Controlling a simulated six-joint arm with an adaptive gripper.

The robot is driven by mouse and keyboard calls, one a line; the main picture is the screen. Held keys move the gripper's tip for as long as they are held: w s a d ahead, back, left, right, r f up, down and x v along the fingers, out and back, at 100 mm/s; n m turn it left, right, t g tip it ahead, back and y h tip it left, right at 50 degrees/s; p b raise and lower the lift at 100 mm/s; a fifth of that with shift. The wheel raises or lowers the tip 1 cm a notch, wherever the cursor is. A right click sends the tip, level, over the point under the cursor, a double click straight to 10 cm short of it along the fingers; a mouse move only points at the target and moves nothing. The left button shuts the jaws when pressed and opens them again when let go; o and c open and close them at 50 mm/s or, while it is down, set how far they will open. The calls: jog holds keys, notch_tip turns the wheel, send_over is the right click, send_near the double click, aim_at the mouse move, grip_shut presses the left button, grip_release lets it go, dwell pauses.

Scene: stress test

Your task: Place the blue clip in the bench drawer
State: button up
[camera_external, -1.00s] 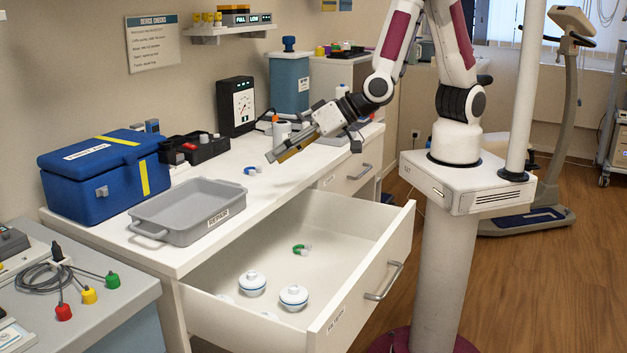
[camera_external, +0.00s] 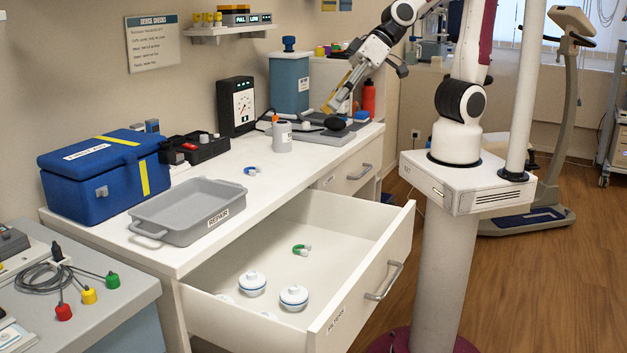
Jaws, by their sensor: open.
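The blue clip (camera_external: 251,170) lies on the white bench top (camera_external: 215,247), to the right of the grey tray. The bench drawer (camera_external: 340,232) is pulled open below the bench top. Inside it lie a green clip (camera_external: 301,249) and several white, round, lidded pieces (camera_external: 293,297). My gripper (camera_external: 334,108) is open and looks empty. It is raised over the far right end of the bench, well away from the blue clip, and points down and left.
A grey tray (camera_external: 188,228) and a blue case (camera_external: 103,170) stand on the near bench. A grey-white bottle (camera_external: 282,136), a black bulb (camera_external: 335,123) and a red bottle (camera_external: 369,98) are near the far end. A second drawer (camera_external: 348,172) is shut.

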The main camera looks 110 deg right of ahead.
jog(key=s+d+r+n+g+h, duration=0.1)
jog(key=s+d, duration=0.3)
jog(key=s, duration=0.5)
jog(key=s+d+r+n+g+h, duration=0.1)
jog(key=s+d+g, duration=0.1)
jog(key=s+d, duration=0.3)
jog(key=s, duration=0.4)
jog(key=shift+s+n, duration=0.3)
jog(key=shift+s, duration=0.1)
jog(key=shift+o, duration=0.6)
jog(key=shift+f, duration=0.1)
